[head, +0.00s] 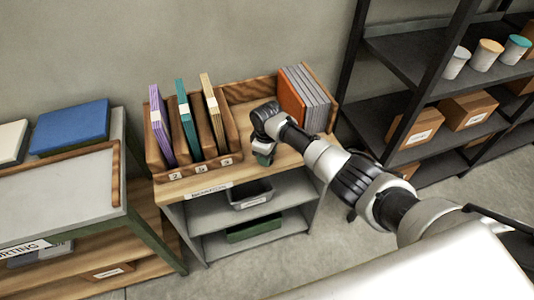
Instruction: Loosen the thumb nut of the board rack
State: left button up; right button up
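A wooden rack (237,92) stands on the cart top. Its left part has numbered slots holding a purple board (161,125), a teal-edged board (187,118) and a tan-edged board (213,114). An orange board and several grey boards (308,98) stand upright at its right end. I cannot make out a thumb nut. My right gripper (264,158) points down over the cart top, in front of the rack, between the numbered slots and the grey boards. Its fingers are small and dark, and whether they are open or touching anything is unclear. My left gripper is out of view.
The cart's lower shelves hold a grey bin (251,194) and a green item (253,229). A table with a blue binder (72,126) stands at left. Black shelving at right holds cardboard boxes (467,110) and several cups (486,54). Bare floor shows between cart and shelving.

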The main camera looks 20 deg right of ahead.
jog(key=shift+n, duration=0.6)
jog(key=o, duration=0.9)
jog(key=shift+r, duration=0.15)
notch_tip(320, 180, up, 11)
jog(key=shift+f, duration=0.2)
jog(key=shift+f, duration=0.1)
